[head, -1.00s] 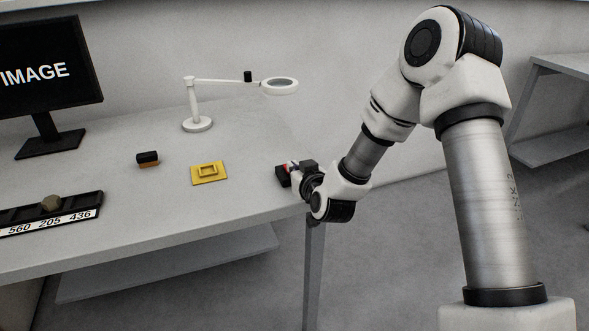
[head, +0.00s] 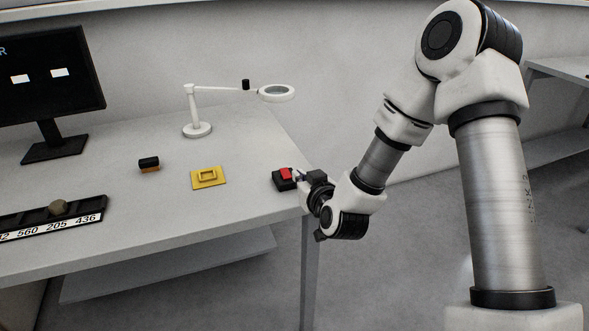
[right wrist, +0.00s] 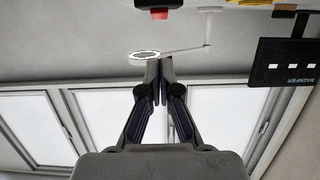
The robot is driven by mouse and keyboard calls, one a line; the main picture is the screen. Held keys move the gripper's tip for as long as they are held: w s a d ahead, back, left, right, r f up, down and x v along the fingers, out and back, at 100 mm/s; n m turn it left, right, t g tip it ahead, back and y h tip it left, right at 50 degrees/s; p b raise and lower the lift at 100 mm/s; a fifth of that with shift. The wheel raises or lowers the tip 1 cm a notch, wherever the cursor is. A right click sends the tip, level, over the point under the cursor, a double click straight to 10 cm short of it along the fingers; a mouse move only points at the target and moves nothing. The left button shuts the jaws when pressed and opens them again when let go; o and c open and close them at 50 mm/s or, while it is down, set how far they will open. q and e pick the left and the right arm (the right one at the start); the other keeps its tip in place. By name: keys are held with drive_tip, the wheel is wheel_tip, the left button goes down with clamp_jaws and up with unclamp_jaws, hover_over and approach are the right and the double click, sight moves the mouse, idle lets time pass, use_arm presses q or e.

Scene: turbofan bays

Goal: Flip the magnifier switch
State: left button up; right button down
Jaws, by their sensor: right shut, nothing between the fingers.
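The switch is a black box with a red rocker (head: 286,174) near the right end of the table. In the right wrist view its red part (right wrist: 159,14) shows at the top edge. The white magnifier (head: 277,93) stands behind on a jointed arm; its ring (right wrist: 146,55) looks bright in the wrist view. My right gripper (head: 301,175) is shut and empty, just right of the switch; a small gap seems to separate them. My left gripper is not in view.
A monitor (head: 50,75) shows white blocks; in the wrist view its screen (right wrist: 297,65) carries upside-down text. A yellow plate (head: 208,178), a small black-and-brown block (head: 149,165) and a numbered black tray (head: 90,207) lie on the table (head: 150,222).

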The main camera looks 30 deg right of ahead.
drive_tip(key=s, duration=0.2)
drive_tip(key=s+a, duration=0.1)
drive_tip(key=shift+s, duration=0.4)
